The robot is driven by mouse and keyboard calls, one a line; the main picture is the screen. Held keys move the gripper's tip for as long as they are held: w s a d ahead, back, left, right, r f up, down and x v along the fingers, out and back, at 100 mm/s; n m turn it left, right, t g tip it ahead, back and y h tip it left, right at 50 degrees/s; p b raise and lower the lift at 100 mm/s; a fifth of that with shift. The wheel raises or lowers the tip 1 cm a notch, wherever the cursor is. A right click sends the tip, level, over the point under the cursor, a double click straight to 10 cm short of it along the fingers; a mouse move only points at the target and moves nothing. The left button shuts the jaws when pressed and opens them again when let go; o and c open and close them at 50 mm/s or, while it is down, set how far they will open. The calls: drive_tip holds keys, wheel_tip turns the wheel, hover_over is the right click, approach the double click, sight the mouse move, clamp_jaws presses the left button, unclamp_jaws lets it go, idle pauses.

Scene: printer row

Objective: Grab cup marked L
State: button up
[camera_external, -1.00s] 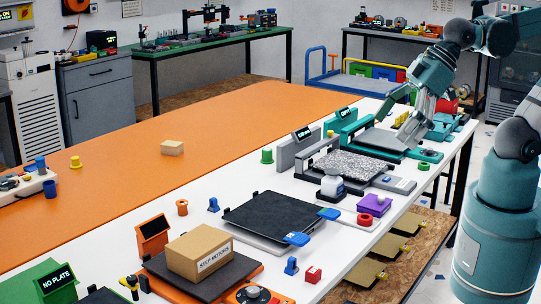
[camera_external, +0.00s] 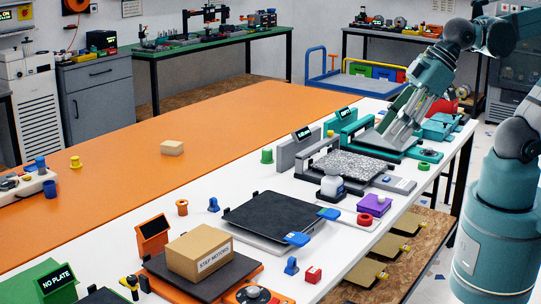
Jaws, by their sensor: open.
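I cannot read a letter L on anything in view, so I cannot tell which thing is the cup marked L. Small cup-like pieces stand about: a green one (camera_external: 267,156) and an orange one (camera_external: 181,207) on the white table, and a yellow one (camera_external: 75,162) and a blue one (camera_external: 49,189) at the left. My gripper (camera_external: 394,137) is open, pointing down over the teal printer (camera_external: 352,131) at the far end of the row. It hides part of that printer. I see nothing between its fingers.
A white-topped jar (camera_external: 332,187) stands between plates. The orange strip (camera_external: 150,190) is mostly clear.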

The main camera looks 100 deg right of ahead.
drive_tip(key=w+d+r+m+g+h+b, duration=0.15)
drive_tip(key=w+d+m, duration=0.25)
drive_tip(key=w+d, duration=0.8)
drive_tip(key=m+g+h+b, duration=0.2)
drive_tip(key=m+g+h, duration=0.15)
drive_tip(key=m, duration=0.55)
hover_over(269, 150)
drive_tip(key=s+a, duration=0.1)
drive_tip(key=a, duration=0.1)
wheel_tip(269, 150, down, 26)
drive_tip(key=y, duration=0.1)
drive_tip(key=shift+a+r, duration=0.1)
drive_tip(key=shift+a, duration=0.05)
drive_tip(key=shift+x, duration=1.3)
